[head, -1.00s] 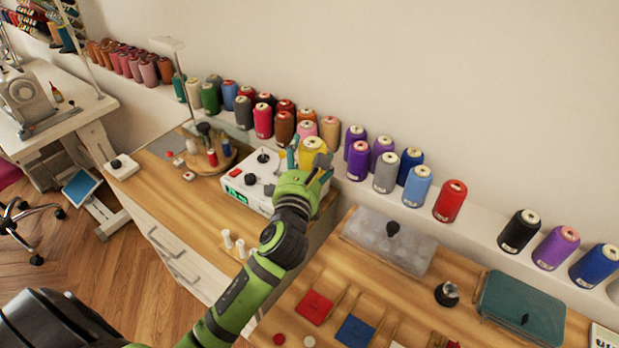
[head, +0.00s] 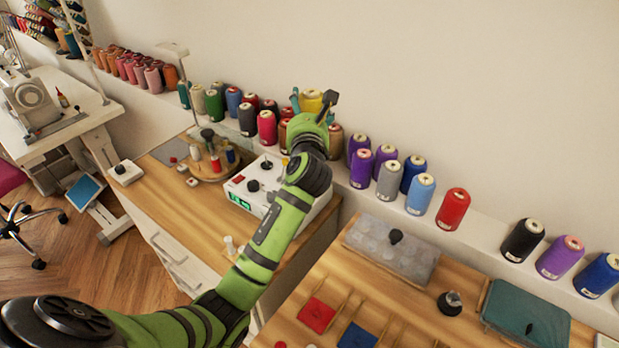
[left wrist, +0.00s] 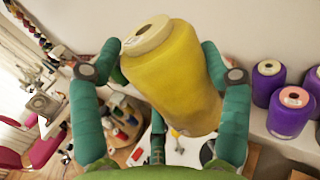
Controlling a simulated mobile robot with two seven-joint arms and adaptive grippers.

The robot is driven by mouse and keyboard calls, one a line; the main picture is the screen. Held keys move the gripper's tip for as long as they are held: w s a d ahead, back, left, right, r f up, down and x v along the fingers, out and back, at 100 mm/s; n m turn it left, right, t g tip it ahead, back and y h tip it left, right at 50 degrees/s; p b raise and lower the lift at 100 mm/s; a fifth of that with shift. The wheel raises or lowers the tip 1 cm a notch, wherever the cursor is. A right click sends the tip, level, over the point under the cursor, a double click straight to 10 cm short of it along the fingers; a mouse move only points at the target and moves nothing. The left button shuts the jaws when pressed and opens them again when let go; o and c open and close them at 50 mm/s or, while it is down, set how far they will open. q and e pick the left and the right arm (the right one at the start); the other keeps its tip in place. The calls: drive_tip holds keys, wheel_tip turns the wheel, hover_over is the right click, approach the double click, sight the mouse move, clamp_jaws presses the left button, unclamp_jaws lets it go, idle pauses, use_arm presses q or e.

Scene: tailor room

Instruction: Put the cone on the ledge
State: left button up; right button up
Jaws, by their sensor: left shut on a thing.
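The cone is a yellow thread cone (head: 311,98), partly hidden behind my left gripper in the head view. My left gripper (head: 316,104) is shut on it and holds it up near the wall, in front of the ledge (head: 482,240). In the left wrist view the yellow cone (left wrist: 172,75) sits between the fingers of the gripper (left wrist: 165,65), tilted in the picture. The head view does not settle whether the cone touches the ledge. My right gripper is not in view.
Purple cones (head: 360,167) stand on the ledge just right of my gripper, and a red cone (head: 267,127) and others stand to its left. Below is a white control box (head: 265,185) on the wooden table. The ledge has bare room right of the red cone (head: 453,208).

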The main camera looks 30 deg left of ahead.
use_arm(q)
wheel_tip(320, 180, down, 16)
drive_tip(key=b, duration=0.3)
drive_tip(key=shift+f+b, duration=0.15)
drive_tip(key=shift+b, duration=0.15)
drive_tip(key=o, duration=1.4)
drive_tip(key=shift+s+f+b, duration=0.1)
drive_tip(key=shift+f+b, duration=0.25)
drive_tip(key=shift+b, duration=0.15)
drive_tip(key=v, duration=0.8)
drive_tip(key=r+v, duration=0.1)
drive_tip(key=v, duration=0.3)
drive_tip(key=shift+d, duration=0.3)
